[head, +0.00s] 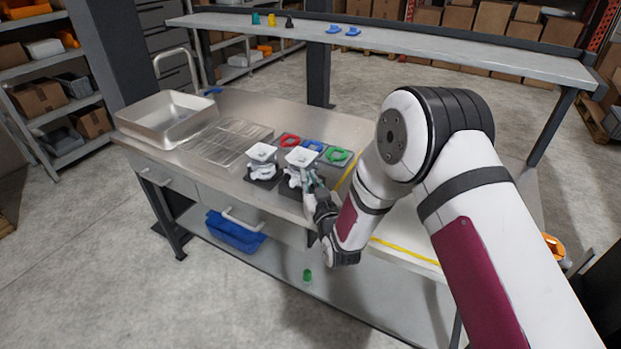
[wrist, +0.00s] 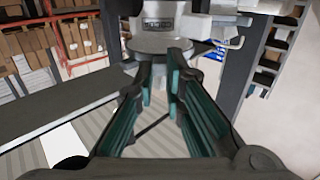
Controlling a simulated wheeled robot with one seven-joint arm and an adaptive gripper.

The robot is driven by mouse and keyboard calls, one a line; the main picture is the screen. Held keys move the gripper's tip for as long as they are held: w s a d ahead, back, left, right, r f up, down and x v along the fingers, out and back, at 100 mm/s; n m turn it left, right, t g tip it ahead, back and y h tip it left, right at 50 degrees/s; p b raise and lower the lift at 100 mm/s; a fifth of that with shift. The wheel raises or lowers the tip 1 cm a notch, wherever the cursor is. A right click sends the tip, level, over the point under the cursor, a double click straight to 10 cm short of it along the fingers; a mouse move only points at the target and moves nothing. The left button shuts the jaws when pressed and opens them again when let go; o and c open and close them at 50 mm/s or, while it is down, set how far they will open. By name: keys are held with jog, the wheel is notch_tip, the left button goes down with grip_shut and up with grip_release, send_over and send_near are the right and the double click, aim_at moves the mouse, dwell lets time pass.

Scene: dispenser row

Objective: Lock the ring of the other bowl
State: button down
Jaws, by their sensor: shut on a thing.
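Two white-topped dispensers stand side by side on dark bases on the steel bench, the left one (head: 262,160) and the right one (head: 301,157). My gripper (head: 311,184) is at the front of the right dispenser. In the wrist view its teal-padded fingers (wrist: 160,72) close towards a small part below a round grey bowl (wrist: 165,43). The gripper is shut on that part, which is mostly hidden between the fingertips. I cannot tell the ring's exact position. The left dispenser stands apart from my gripper.
Red (head: 289,140), blue (head: 314,145) and green (head: 338,156) pieces lie behind the dispensers. A steel basin (head: 168,118) and a ribbed drainer (head: 228,142) are at the left. A blue bin (head: 235,230) and a green cup (head: 307,275) are on the lower shelf.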

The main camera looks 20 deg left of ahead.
jog(key=shift+s+a+m+t+h+p, duration=0.3)
jog(key=shift+a+m+t+h, duration=0.45)
jog(key=shift+m+h, duration=0.75)
jog(key=shift+s+a+m+t+h+p, duration=0.35)
jog(key=shift+a+m+t+h, duration=0.45)
jog(key=shift+h, duration=1.15)
jog(key=shift+s+a+m+t+h+p, duration=0.3)
jog(key=shift+a+m+t+h, duration=0.35)
jog(key=shift+m+h, duration=0.9)
jog(key=shift+a+h, duration=0.1)
jog(key=shift+h, duration=0.2)
jog(key=c, duration=1.6)
grip_release()
jog(key=shift+c, duration=0.2)
jog(key=shift+n, duration=0.25)
jog(key=s, duration=1.2)
jog(key=shift+d, duration=0.4)
